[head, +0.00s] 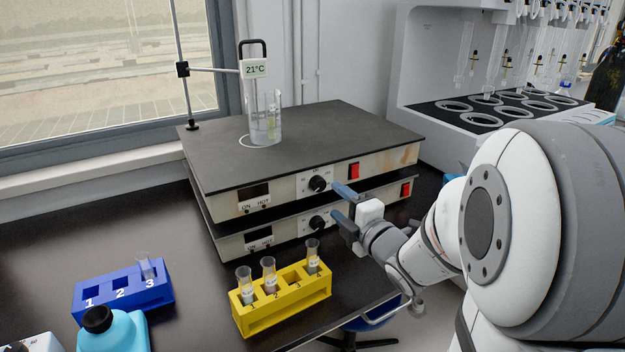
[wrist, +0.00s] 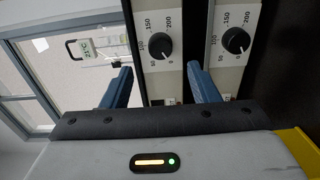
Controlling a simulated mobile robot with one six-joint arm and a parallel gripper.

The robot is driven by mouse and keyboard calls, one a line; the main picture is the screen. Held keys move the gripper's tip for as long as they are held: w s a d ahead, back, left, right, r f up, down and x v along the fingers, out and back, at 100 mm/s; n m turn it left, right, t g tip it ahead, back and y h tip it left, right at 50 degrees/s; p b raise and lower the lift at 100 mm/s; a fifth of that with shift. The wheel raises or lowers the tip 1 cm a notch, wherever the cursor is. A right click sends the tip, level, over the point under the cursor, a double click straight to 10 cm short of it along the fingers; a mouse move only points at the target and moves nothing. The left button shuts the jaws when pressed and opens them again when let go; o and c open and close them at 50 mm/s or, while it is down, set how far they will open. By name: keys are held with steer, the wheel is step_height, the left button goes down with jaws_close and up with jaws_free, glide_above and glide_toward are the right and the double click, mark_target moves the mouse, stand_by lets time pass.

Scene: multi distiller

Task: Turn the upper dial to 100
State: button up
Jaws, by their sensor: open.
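The upper dial (head: 318,183) is a black knob on the front of the upper hot plate (head: 390,158). In the wrist view, which is turned on its side, the upper dial (wrist: 160,45) has a scale from 0 to 200; its white mark seems near the low end. The lower dial (head: 316,222) sits on the lower hot plate (head: 285,239) and shows at right in the wrist view (wrist: 236,40). My gripper (head: 337,203) is open and empty, to the right of the dials. In the wrist view its blue fingers (wrist: 160,84) flank the upper dial's column, apart from the knob.
A beaker (head: 265,125) with a 21°C thermometer (head: 255,69) stands on the upper plate. A yellow rack (head: 283,308) with tubes stands in front, close below my gripper. A blue rack (head: 122,296) and a cyan bottle (head: 117,332) are at left. Red switches (head: 353,171) lie right of the dials.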

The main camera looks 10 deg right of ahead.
mark_target(320, 187)
steer(key=shift+w+a+r+p, duration=0.15)
steer(key=shift+w+p, duration=0.2)
steer(key=shift+p, duration=1.05)
steer(key=shift+w+a+r+p, duration=0.15)
steer(key=shift+w+p, duration=0.2)
steer(key=shift+p, duration=1)
steer(key=shift+f+p+x, duration=0.15)
steer(key=shift+p+x, duration=0.4)
steer(key=shift+x, duration=0.75)
steer(key=shift+f+p+x, duration=0.15)
steer(key=shift+p+x, duration=0.4)
steer(key=shift+x, duration=0.75)
steer(key=shift+d, duration=0.1)
steer(key=shift+c, duration=0.2)
steer(key=c, duration=0.9)
steer(key=shift+a, duration=0.4)
steer(key=shift+c, duration=0.2)
steer(key=shift+d+f+m+b, duration=0.1)
steer(key=shift+d+m+b, duration=0.2)
steer(key=shift+d+b, duration=0.05)
